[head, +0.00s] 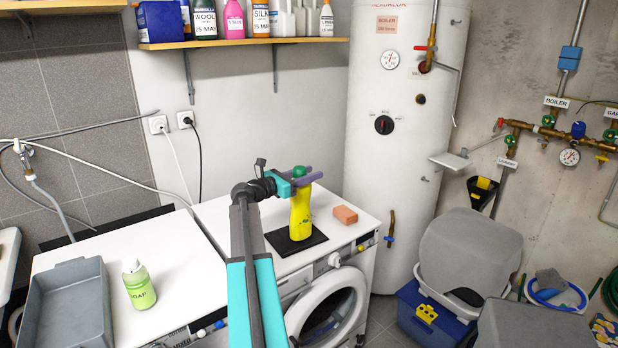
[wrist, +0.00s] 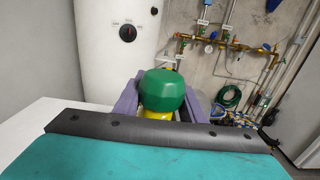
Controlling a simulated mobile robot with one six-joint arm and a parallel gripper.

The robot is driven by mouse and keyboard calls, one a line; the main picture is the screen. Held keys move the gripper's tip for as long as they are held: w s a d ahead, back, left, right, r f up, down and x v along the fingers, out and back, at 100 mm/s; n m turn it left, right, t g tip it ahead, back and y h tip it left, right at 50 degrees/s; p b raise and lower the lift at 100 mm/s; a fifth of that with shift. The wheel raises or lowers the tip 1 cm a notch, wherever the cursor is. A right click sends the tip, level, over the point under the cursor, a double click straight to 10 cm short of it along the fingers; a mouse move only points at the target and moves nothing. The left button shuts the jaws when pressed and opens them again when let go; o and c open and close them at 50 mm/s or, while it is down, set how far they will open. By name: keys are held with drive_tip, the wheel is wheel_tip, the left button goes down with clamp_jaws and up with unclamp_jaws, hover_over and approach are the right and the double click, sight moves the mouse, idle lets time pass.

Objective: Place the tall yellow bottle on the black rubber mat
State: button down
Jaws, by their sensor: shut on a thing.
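The tall yellow bottle (head: 300,213) with a green cap stands upright at the black rubber mat (head: 283,243) on the right-hand white machine. Its base appears to be over the mat; I cannot tell for sure whether it touches it. My gripper (head: 303,177) is shut on the bottle near its top, just below the cap. In the wrist view the green cap (wrist: 162,90) shows between the purple fingers, with a little yellow below it. The rest of the bottle is hidden there.
An orange-brown block (head: 345,214) lies right of the mat. A green soap bottle (head: 139,285) and a grey tray (head: 65,308) stand on the left machine top. The white boiler (head: 400,130) rises behind. A shelf (head: 240,43) with several bottles hangs above.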

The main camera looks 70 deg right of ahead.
drive_tip(key=shift+f, duration=0.8)
drive_tip(key=c, duration=1.1)
unclamp_jaws()
drive_tip(key=shift+w+a, duration=0.1)
drive_tip(key=shift+b+v, duration=1.1)
drive_tip(key=shift+v, duration=4.85)
